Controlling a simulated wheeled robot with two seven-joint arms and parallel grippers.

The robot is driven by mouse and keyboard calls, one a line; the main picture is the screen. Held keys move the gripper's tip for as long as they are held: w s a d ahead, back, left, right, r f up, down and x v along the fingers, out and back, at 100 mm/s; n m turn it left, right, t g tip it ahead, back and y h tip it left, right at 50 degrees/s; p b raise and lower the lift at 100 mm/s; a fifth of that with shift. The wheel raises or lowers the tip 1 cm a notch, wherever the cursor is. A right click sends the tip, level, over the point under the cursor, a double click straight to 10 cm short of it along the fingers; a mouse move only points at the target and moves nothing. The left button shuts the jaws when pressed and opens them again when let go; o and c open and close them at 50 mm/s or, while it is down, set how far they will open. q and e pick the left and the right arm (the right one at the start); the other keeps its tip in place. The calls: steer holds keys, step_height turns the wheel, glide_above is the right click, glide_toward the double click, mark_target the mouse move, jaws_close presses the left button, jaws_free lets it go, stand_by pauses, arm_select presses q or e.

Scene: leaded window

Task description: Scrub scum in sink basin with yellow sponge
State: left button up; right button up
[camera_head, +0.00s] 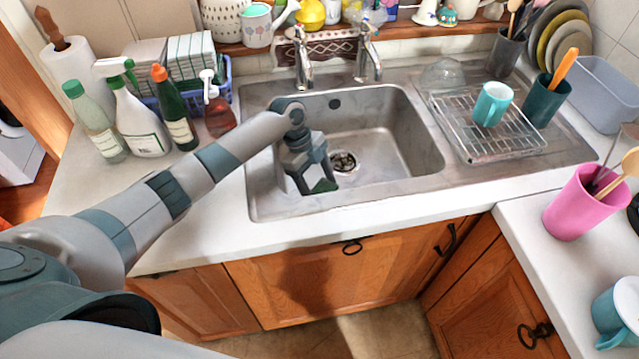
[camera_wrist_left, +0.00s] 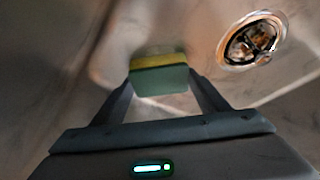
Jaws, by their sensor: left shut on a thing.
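The steel sink basin (camera_head: 398,112) is at the centre of the head view, with brownish marks on its walls and floor. My left gripper (camera_head: 318,186) is down inside the basin near its front left, left of the drain (camera_head: 343,162). In the left wrist view my left gripper (camera_wrist_left: 160,92) is shut on the sponge (camera_wrist_left: 158,62), which shows a yellow layer and a green layer. The sponge is close to the basin surface; I cannot tell whether it touches. The drain (camera_wrist_left: 252,40) is to its upper right there. My right gripper is not in view.
Two taps (camera_head: 303,58) stand behind the basin. Bottles (camera_head: 140,118) and a blue rack (camera_head: 222,80) stand on the left counter. A wire rack (camera_head: 488,130) with a teal mug (camera_head: 493,103) is on the drainer. A pink cup (camera_head: 572,205) stands at the right.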

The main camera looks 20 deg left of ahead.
arm_select(q)
steer(key=shift+w+a+f+b, duration=0.2)
steer(key=shift+w+a+b, duration=0.1)
steer(key=shift+w+b, duration=0.3)
steer(key=shift+w+a+b, duration=0.3)
steer(key=shift+b, duration=0.05)
steer(key=shift+s+d+r+p, duration=0.1)
steer(key=shift+s+d+p, duration=0.2)
steer(key=shift+s+p, duration=0.35)
steer(key=shift+s+d+p, duration=0.35)
steer(key=shift+p, duration=0.05)
steer(key=shift+w+a, duration=0.1)
steer(key=shift+w, duration=0.05)
steer(key=shift+w+a+b, duration=0.25)
steer(key=shift+w+b, duration=0.1)
steer(key=shift+w, duration=0.05)
steer(key=shift+r, duration=0.1)
